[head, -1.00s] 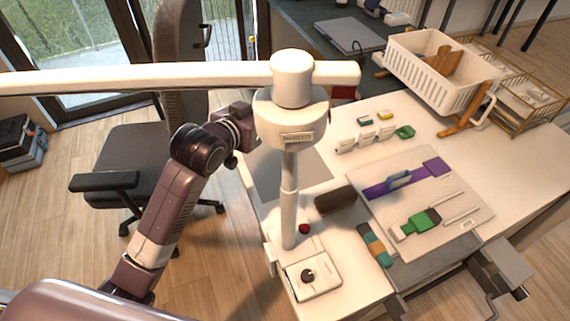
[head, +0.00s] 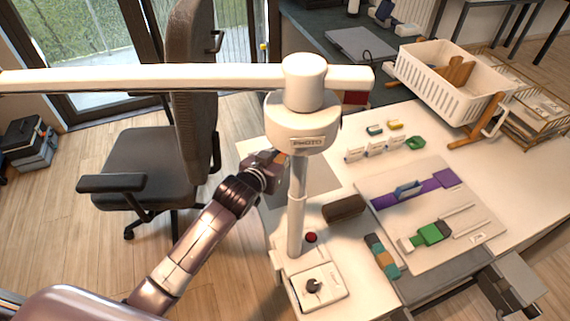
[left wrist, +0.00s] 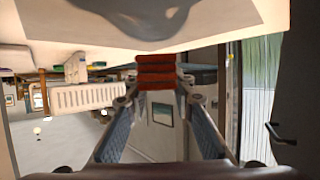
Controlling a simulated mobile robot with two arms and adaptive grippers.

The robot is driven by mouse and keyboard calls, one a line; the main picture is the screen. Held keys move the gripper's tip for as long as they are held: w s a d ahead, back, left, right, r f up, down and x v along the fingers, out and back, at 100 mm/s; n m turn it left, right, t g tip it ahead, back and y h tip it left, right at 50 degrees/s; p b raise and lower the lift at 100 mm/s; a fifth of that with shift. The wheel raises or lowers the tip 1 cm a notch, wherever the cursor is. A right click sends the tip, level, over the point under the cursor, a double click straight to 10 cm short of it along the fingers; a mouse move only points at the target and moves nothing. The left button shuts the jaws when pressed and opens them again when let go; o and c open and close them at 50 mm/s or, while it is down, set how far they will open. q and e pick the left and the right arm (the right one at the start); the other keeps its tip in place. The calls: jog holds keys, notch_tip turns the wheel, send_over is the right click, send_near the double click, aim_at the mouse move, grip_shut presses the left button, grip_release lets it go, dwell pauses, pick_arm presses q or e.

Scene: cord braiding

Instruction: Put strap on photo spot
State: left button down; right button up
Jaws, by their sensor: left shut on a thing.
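My left arm reaches in behind the white photo stand (head: 303,125), with its gripper (head: 279,161) partly hidden by the stand's post. In the left wrist view the two fingers are shut on a red-orange banded piece (left wrist: 155,72), which looks like the strap. Only a small orange bit of it shows in the head view. The gripper is over or near the back edge of a grey sheet (head: 318,176) on the table, possibly the photo spot; I cannot tell whether the piece touches it. My right gripper is not in view.
A board (head: 405,222) with purple and green straps lies right of the stand. A brown case (head: 343,208), a striped orange-teal piece (head: 382,256) and a red button (head: 311,237) are near the post. A white basket (head: 450,80) stands at the back right.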

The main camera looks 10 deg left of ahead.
pick_arm(q)
jog(key=shift+f, duration=2.25)
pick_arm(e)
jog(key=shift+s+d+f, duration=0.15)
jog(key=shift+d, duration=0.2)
pick_arm(q)
jog(key=c, duration=1.7)
grip_release()
jog(key=shift+o, duration=0.2)
jog(key=v, duration=1.2)
jog(key=shift+r, duration=0.1)
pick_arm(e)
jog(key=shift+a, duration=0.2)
pick_arm(q)
jog(key=shift+s, duration=0.1)
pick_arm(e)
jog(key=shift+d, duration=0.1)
